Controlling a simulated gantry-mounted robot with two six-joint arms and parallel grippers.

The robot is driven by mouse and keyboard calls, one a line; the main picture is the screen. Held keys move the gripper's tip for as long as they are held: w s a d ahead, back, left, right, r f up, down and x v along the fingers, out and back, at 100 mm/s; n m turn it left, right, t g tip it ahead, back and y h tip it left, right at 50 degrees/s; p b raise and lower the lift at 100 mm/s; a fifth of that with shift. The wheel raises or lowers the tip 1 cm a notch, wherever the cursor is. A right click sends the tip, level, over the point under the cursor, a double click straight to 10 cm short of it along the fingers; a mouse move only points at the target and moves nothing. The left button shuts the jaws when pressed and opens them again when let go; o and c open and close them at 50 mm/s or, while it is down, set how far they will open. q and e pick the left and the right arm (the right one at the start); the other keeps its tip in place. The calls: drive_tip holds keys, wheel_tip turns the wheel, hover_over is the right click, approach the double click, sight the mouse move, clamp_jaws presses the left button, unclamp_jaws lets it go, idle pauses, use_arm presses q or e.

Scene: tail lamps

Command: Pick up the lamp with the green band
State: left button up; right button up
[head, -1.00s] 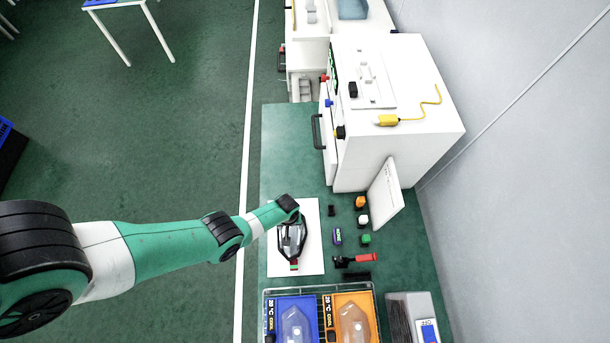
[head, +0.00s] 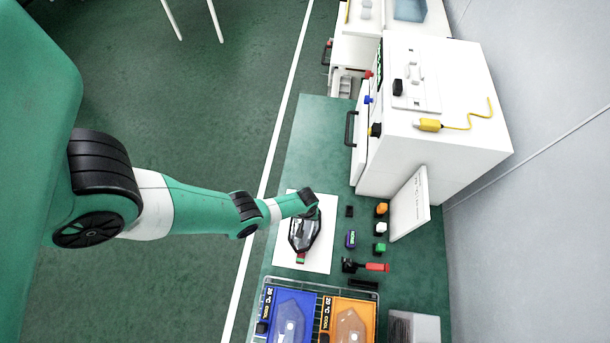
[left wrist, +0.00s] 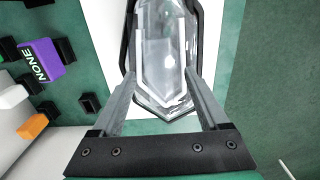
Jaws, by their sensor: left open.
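A clear lamp with a dark rim (head: 302,243) lies on a white mat (head: 287,251). A small red and green part shows at its near end in the head view; I cannot make out the band clearly. My left gripper (head: 308,216) is over the lamp's far part, its arm coming in from the left. In the left wrist view, the open fingers (left wrist: 160,88) stand on either side of the clear lamp body (left wrist: 162,50). I cannot tell whether they touch it. The lamp's coloured end is out of that view. My right gripper is not in view.
A blue tray (head: 270,306) and an orange tray (head: 330,322), each with a clear lamp, stand at the near edge. A white cabinet (head: 455,145) stands behind.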

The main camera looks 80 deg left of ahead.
use_arm(q)
drive_tip(key=shift+f, duration=0.2)
clamp_jaws()
idle(0.4)
idle(1.0)
